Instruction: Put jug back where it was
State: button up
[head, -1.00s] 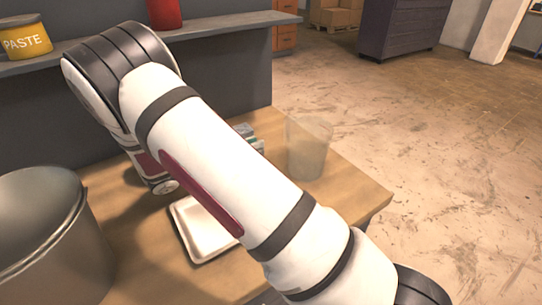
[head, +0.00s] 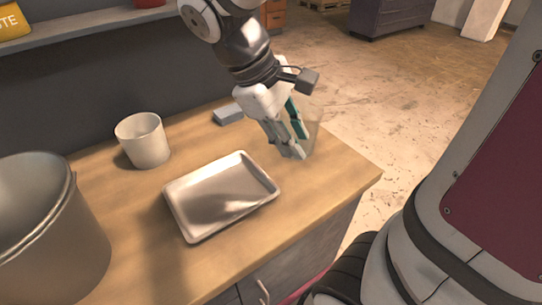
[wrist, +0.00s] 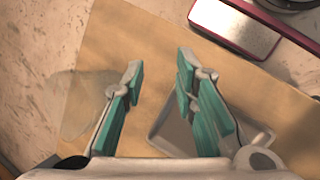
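A clear, see-through container (head: 316,122), which looks like the jug, stands near the right end of the wooden table. In the head view it is partly hidden behind my gripper (head: 298,144). In the wrist view it shows faintly at the left (wrist: 80,100), outside the fingers. My gripper (wrist: 160,64) is open, pointing down over the table, with nothing between its green-padded fingers. A white cup (head: 143,140) stands upright at the back left of the tray. I cannot tell whether my gripper touches the clear container.
A shallow metal tray (head: 175,203) lies mid-table; its edge shows in the wrist view (wrist: 160,125). A large metal pot (head: 45,240) stands at the left. A small grey block (head: 228,113) lies at the back. A shelf (head: 90,38) runs along the back wall.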

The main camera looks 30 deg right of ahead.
jog(key=s+a+r+m+t+y, duration=0.1)
jog(key=s+a+m+t+y, duration=0.3)
jog(key=s+a, duration=0.3)
jog(key=shift+s+r+m+t+y, duration=0.4)
jog(key=shift+s+m+t, duration=0.15)
jog(key=shift+s, duration=0.6)
jog(key=shift+a, duration=0.1)
notch_tip(320, 180, up, 7)
jog(key=t+p, duration=0.1)
jog(key=p, duration=0.4)
jog(key=shift+p, duration=0.35)
